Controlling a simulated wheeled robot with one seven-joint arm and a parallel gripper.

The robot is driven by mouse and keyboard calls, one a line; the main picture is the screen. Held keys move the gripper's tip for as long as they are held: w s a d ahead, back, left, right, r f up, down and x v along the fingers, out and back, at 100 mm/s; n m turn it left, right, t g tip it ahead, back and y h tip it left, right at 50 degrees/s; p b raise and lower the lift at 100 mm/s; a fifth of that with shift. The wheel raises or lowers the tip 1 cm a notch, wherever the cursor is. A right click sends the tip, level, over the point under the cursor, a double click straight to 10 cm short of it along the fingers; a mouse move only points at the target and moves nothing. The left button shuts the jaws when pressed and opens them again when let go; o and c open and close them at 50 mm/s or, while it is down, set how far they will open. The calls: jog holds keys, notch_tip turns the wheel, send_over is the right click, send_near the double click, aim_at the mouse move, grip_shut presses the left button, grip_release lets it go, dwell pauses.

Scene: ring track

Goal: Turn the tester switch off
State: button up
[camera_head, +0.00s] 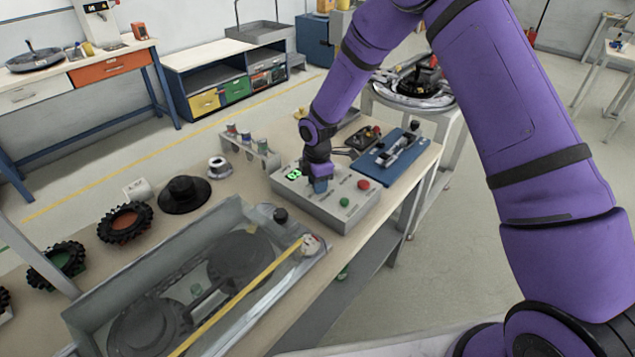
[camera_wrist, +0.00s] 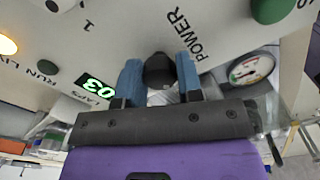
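The tester is a light grey control box (camera_head: 335,205) on the bench, right of centre in the head view. In the wrist view its panel (camera_wrist: 225,30) carries a black knob (camera_wrist: 159,70) beside the word POWER. My gripper (camera_wrist: 159,75) has its two blue fingers on either side of this knob, seeming to touch it. In the head view my gripper (camera_head: 320,184) reaches down onto the box and hides the knob. A green display (camera_wrist: 96,86) marked LAPS is lit and reads 03. An amber lamp (camera_wrist: 7,45) glows at the panel's left edge.
The box also has a red button (camera_head: 363,184) and a green button (camera_head: 344,202). A round gauge (camera_wrist: 250,70) is beside the panel. A grey tray with discs (camera_head: 150,255) stands left of the box. A blue board (camera_head: 388,157) lies behind it to the right.

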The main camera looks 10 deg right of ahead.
jog(key=shift+m, duration=0.3)
jog(key=m, duration=0.3)
jog(key=shift+m, duration=0.4)
jog(key=m, duration=0.9)
jog(key=shift+w, duration=0.1)
jog(key=shift+m, duration=2.2)
jog(key=o, duration=0.9)
jog(key=shift+r, duration=0.15)
